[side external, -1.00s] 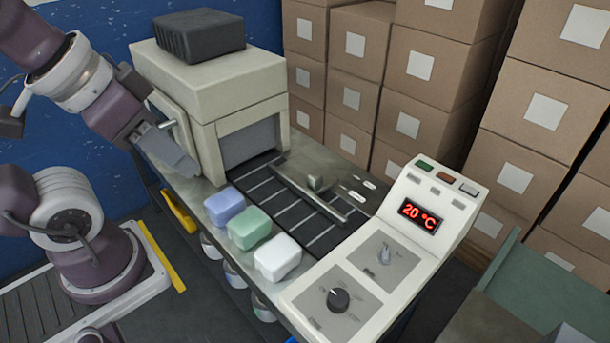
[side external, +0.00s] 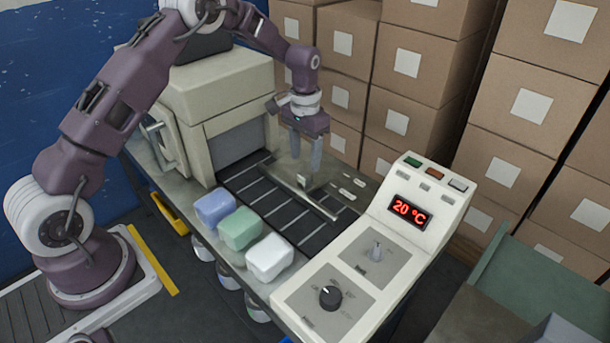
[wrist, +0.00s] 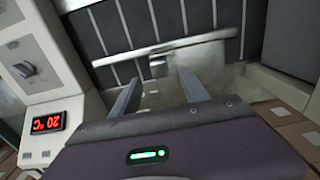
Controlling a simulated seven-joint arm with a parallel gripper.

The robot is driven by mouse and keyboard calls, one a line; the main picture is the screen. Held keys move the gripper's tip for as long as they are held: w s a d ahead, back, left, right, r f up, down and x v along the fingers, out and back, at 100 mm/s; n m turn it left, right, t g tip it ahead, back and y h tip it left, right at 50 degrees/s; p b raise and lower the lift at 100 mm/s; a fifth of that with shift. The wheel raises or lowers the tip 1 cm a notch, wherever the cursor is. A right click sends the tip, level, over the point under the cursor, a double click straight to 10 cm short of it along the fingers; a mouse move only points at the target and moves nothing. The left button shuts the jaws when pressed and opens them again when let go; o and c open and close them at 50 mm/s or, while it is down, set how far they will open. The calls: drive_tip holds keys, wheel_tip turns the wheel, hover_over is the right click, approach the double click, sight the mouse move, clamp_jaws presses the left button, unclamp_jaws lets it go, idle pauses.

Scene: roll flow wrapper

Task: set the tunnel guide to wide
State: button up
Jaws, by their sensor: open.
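The tunnel guide (side external: 318,203) is a thin metal rail lying over the dark slatted belt (side external: 262,187), with a small metal block (side external: 303,181) on its far side. In the wrist view the rail (wrist: 205,41) crosses the belt's edge, and its block (wrist: 157,66) shows between the fingers. My gripper (side external: 306,165) is open, pointing down above the steel deck beside the block. In the wrist view my gripper (wrist: 160,80) has its two fingers apart with nothing clearly held. Whether a finger touches the block I cannot tell.
Small white labels (side external: 353,182) lie on the deck right of the block. Blue (side external: 215,208), green (side external: 240,229) and white (side external: 270,258) blocks stand along the belt's near side. The control panel (side external: 408,213) rises at the right, and the tunnel housing (side external: 218,95) at the left. Boxes (side external: 420,100) are stacked behind.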

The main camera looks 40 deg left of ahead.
sight(306, 173)
wheel_tip(306, 173, down, 7)
drive_tip(key=shift+r, duration=0.1)
clamp_jaws()
idle(1.5)
